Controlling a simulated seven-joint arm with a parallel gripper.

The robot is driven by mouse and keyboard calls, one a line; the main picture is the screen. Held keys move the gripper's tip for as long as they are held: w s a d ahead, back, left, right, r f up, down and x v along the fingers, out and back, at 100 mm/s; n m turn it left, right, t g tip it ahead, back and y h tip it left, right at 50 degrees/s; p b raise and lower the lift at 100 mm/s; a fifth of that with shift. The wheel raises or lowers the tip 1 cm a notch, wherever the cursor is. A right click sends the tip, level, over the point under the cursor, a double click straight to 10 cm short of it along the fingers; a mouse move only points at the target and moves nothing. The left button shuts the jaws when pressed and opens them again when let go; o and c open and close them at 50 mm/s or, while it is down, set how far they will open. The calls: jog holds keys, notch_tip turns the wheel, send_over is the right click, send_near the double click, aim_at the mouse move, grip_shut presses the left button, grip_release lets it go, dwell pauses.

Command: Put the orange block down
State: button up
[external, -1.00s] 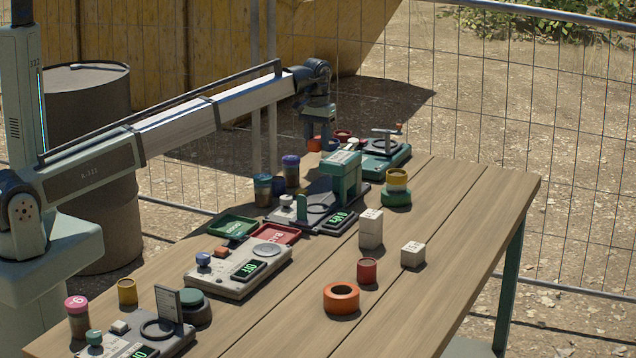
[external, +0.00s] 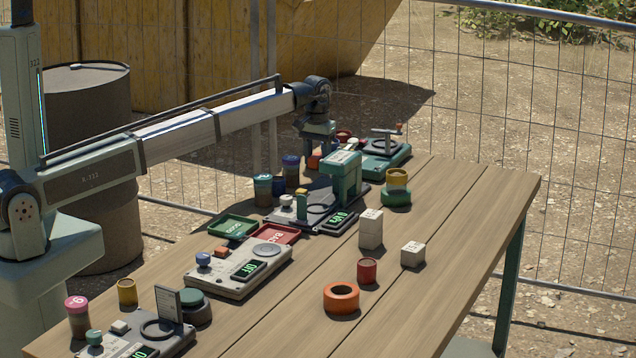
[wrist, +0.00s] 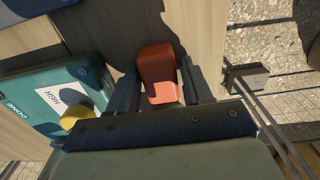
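The orange block (wrist: 158,72) sits between the two fingers of my gripper (wrist: 160,92) in the wrist view, and both fingers look pressed to its sides. In the external view the orange block (external: 314,162) shows small below my gripper (external: 317,154), at the far left edge of the table, behind the green press-like device. It is low, at or just above the wooden tabletop; I cannot tell whether it touches. The fingertips are partly hidden in the external view.
A teal device (wrist: 62,108) with a white label and yellow part lies left in the wrist view. Capped jars (external: 290,170) and the green press-like device (external: 346,176) stand near my gripper. The table's right side (external: 470,215) is clear.

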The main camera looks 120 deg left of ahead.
aim_at(317, 155)
jog(key=o, duration=0.3)
notch_tip(317, 155, up, 12)
jog(key=shift+r, duration=0.15)
dwell(0.6)
dwell(0.4)
